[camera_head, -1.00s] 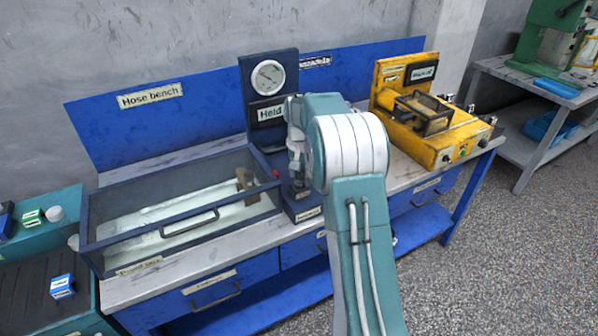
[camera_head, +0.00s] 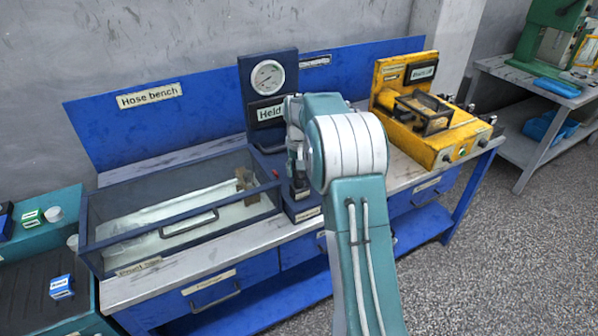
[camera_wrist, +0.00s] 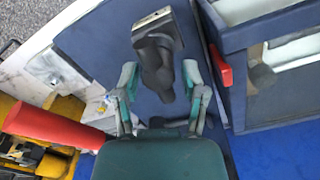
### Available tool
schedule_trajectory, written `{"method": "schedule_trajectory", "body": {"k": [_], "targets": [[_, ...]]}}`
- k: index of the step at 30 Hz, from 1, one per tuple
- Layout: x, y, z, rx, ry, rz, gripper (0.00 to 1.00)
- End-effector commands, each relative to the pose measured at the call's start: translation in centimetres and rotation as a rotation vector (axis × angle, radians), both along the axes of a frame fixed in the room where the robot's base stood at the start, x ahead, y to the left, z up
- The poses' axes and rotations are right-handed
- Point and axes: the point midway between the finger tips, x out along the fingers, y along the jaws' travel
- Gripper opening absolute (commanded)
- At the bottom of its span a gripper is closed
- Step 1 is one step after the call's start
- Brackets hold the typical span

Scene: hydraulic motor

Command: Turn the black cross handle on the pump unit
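The pump unit (camera_head: 268,112) is a dark blue panel and base with a round white gauge (camera_head: 267,77), standing mid-bench in the head view. The black cross handle (camera_wrist: 155,62) shows in the wrist view, in front of a blue surface. My gripper (camera_wrist: 161,84) has its two fingers apart, one on each side of the handle. A gap shows beside the handle, and I cannot tell whether either finger touches it. In the head view my arm hides much of the pump base and the handle.
A glass-topped case (camera_head: 180,212) with a front handle stands left of the pump unit. A yellow machine (camera_head: 430,145) stands to the right. In the wrist view a red cylinder (camera_wrist: 58,128) lies left of my gripper and a red knob (camera_wrist: 220,68) to its right.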

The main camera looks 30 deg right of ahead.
Motion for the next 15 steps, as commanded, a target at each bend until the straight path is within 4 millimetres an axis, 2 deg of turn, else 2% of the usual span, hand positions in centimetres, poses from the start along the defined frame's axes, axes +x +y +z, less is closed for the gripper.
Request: {"method": "schedule_trajectory", "body": {"k": [11, 15], "targets": [[-0.2, 0.0, 0.0, 0.001, 0.007, -0.001, 0.73], [-0.2, 0.0, 1.1, 0.001, 0.005, -0.001, 0.73]]}}
